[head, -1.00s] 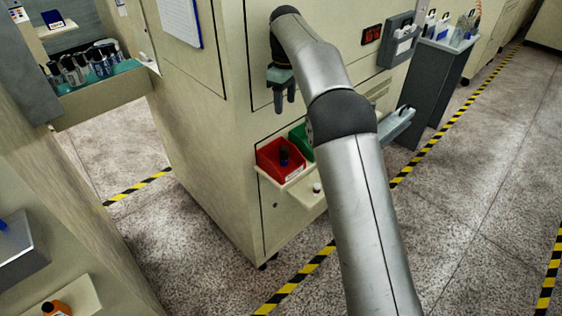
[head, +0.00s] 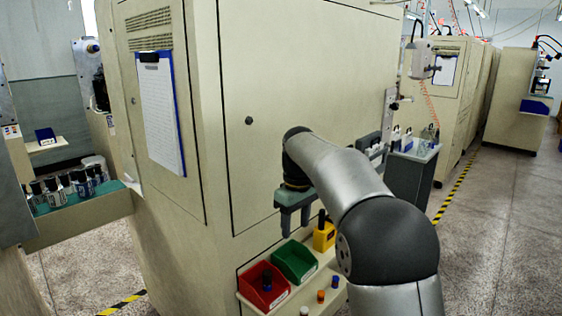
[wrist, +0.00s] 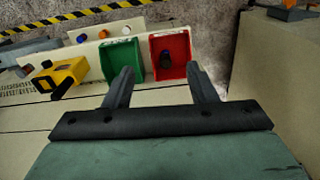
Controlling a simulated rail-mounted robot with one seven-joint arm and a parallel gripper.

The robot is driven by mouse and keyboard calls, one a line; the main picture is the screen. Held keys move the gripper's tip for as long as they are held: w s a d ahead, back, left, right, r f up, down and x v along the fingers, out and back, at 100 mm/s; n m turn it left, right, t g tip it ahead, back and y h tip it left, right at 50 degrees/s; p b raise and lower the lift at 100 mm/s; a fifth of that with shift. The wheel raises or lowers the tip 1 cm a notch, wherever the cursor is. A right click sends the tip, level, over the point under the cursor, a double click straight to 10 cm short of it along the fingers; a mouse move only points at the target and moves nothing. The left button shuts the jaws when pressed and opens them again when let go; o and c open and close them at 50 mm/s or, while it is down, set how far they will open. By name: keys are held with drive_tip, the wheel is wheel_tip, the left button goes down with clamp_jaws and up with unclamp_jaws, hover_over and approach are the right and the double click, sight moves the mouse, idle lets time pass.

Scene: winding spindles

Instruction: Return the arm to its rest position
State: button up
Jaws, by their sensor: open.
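My gripper (head: 294,220) hangs from the bent arm in front of the cream machine cabinet (head: 285,80), above the shelf with the bins. Its two fingers point down, apart, with nothing between them. In the wrist view my gripper (wrist: 163,88) shows its fingers spread, with the green bin (wrist: 121,60) and the red bin (wrist: 168,55) beyond the tips. The fingers appear clear of both bins.
The red bin (head: 262,285) holds a dark spool (head: 267,279). The green bin (head: 294,262) and a yellow holder (head: 324,236) stand beside it on a cream shelf (head: 325,282) with small caps. A clipboard (head: 161,115) hangs left. Open floor (head: 480,240) lies right.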

drive_tip(key=s+d+f+m, duration=0.1)
drive_tip(key=s+d+m, duration=0.45)
drive_tip(key=s, duration=0.95)
drive_tip(key=s+d+f+m, duration=0.1)
drive_tip(key=s+d+f, duration=0.1)
drive_tip(key=s, duration=0.4)
drive_tip(key=s+d+f+m, duration=0.1)
drive_tip(key=s+d+f, duration=0.1)
drive_tip(key=s+f, duration=0.2)
drive_tip(key=s+d+f+m, duration=0.1)
drive_tip(key=s+d+f, duration=0.1)
drive_tip(key=s, duration=0.7)
drive_tip(key=shift+s+f+t, duration=0.35)
drive_tip(key=shift+f+t, duration=0.05)
drive_tip(key=shift+f, duration=0.4)
